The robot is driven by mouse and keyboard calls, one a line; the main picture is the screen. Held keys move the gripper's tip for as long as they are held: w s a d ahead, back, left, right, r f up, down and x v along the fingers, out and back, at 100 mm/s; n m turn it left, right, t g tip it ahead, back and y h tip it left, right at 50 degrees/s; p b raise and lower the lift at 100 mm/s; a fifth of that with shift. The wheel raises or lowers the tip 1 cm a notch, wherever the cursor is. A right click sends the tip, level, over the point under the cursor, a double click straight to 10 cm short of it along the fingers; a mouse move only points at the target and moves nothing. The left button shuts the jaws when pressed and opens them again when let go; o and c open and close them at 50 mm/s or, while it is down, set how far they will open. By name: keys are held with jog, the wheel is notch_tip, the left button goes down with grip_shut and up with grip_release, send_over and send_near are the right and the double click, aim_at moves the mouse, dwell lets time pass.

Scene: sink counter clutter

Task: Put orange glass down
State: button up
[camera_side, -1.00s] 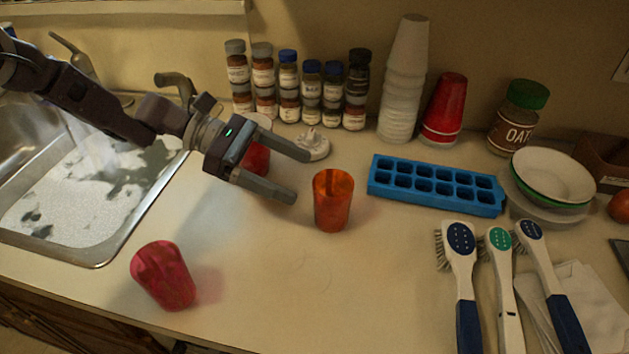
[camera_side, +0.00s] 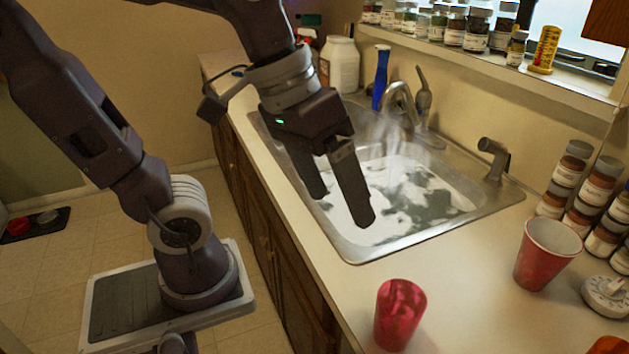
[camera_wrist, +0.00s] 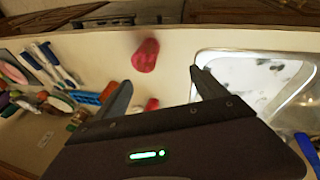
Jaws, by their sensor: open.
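The orange glass (camera_side: 608,346) shows only as its top edge at the bottom right corner of the side view; the rest is cut off. In the wrist view, a small orange patch (camera_wrist: 107,92) beside the left finger may be it, mostly hidden. My gripper (camera_side: 342,210) is open and empty, raised with its fingers pointing down near the sink's front edge, well away from the orange glass. In the wrist view the two fingers (camera_wrist: 160,78) are spread with nothing between their tips.
A pink-red glass (camera_side: 400,315) stands near the counter's front edge. A red cup (camera_side: 547,258) stands farther back beside spice jars (camera_side: 600,190). The sink (camera_side: 440,215) has a faucet behind it. A blue ice tray (camera_wrist: 88,97) and brushes (camera_wrist: 50,65) lie farther along the counter.

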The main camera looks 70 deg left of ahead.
jog(key=shift+o, duration=0.5)
jog(key=s+a+f+m+t+y, duration=0.1)
jog(key=s+a+m+y, duration=0.1)
jog(key=s+a, duration=0.2)
jog(key=shift+a+t, duration=0.4)
jog(key=shift+a, duration=0.25)
